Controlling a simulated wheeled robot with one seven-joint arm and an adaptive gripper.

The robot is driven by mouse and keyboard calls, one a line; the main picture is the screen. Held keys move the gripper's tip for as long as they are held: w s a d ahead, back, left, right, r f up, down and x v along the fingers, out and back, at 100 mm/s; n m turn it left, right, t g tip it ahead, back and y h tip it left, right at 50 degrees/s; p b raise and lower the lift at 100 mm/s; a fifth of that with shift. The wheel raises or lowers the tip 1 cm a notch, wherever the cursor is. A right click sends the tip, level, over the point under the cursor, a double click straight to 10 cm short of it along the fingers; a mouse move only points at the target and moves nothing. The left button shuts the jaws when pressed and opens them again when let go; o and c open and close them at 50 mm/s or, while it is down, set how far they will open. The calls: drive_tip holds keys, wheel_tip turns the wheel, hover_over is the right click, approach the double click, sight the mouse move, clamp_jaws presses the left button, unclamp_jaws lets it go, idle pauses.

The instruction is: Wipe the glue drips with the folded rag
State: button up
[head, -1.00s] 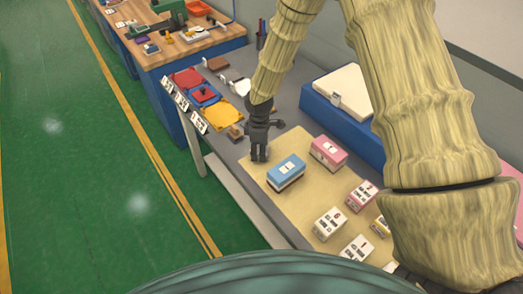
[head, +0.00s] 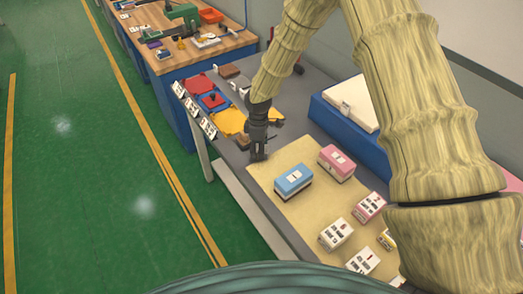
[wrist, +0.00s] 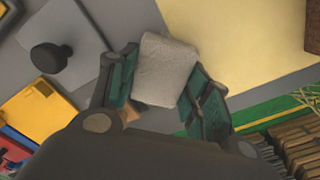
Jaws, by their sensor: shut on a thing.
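The rag is not clearly visible in the head view. I cannot make out any glue drips on the beige mat (head: 275,178) or on the grey table (head: 300,92). Whether the rag touches a surface is not clear.
A blue-topped block (head: 294,179) and a pink block (head: 337,162) stand on the mat, with several white-labelled boxes nearer. Red, blue and yellow trays (head: 231,121) lie beyond my gripper. A dark knobbed tool (wrist: 48,57) lies near the rag. A blue case (head: 345,120) stands right.

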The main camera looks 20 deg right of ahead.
sight(270, 166)
drive_tip(key=shift+w+a+r, duration=0.15)
drive_tip(key=shift+w+r, duration=0.1)
drive_tip(key=shift+w, duration=0.2)
drive_tip(key=shift+s, duration=0.1)
drive_tip(key=shift+s+d+f+p, duration=0.1)
drive_tip(key=shift+s+d, duration=0.15)
drive_tip(key=shift+s, duration=0.35)
drive_tip(key=shift+s+d+f+p, duration=0.1)
drive_tip(key=shift+s+d+p, duration=0.1)
drive_tip(key=shift+s, duration=0.4)
drive_tip(key=shift+s+d+f+p, duration=0.1)
drive_tip(key=shift+s+d, duration=0.15)
drive_tip(key=shift+s, duration=0.35)
drive_tip(key=shift+s+d+f, duration=0.1)
drive_tip(key=shift+s+d, duration=0.2)
drive_tip(key=shift+s, duration=0.65)
drive_tip(key=shift+s+d, duration=0.3)
drive_tip(key=shift+s, duration=0.6)
drive_tip(key=shift+w+r+p, duration=0.15)
drive_tip(key=shift+r+p, duration=0.8)
drive_tip(key=shift+r, duration=0.2)
drive_tip(key=shift+r+p, duration=1.25)
drive_tip(key=shift+r, duration=0.7)
